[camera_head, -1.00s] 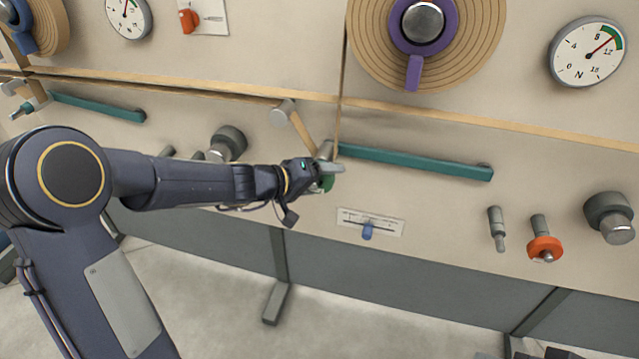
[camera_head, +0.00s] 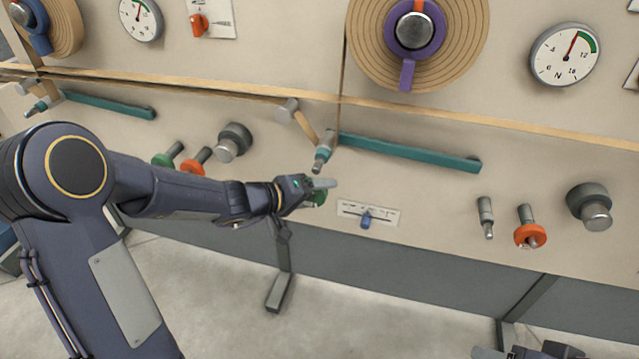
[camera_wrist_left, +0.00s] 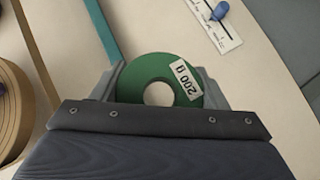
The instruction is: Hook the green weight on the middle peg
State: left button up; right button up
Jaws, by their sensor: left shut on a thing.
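My left gripper (camera_head: 322,188) is shut on the green weight (camera_head: 317,199). In the left wrist view the green weight (camera_wrist_left: 152,77) is a flat disc with a round centre hole and a "200 g" label, held between both fingers. In the head view the fingers partly hide it. Another grey peg (camera_head: 486,215) to the right is empty. Dark parts at the bottom right edge may be my right gripper; its jaws are unclear.
An orange weight (camera_head: 529,236) hangs on a peg at right. Green (camera_head: 163,159) and orange (camera_head: 192,166) weights show at left. A blue slider (camera_head: 366,218) is right of my left gripper. Grey knobs (camera_head: 590,206), a spiral disc (camera_head: 362,50) and a gauge (camera_head: 566,54) are on the panel.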

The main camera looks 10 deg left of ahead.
aim_at(321, 203)
pick_arm(q)
jog(key=s, duration=0.3)
jog(key=shift+s+a+r+b, duration=0.1)
jog(key=shift+s+r+b, duration=0.05)
jog(key=shift+s+b, duration=0.2)
jog(key=shift+s+r, duration=0.2)
jog(key=shift+s, duration=0.25)
jog(key=shift+s+r, duration=0.2)
jog(key=shift+s, duration=0.25)
jog(key=shift+f+b, duration=0.1)
jog(key=shift+b, duration=0.25)
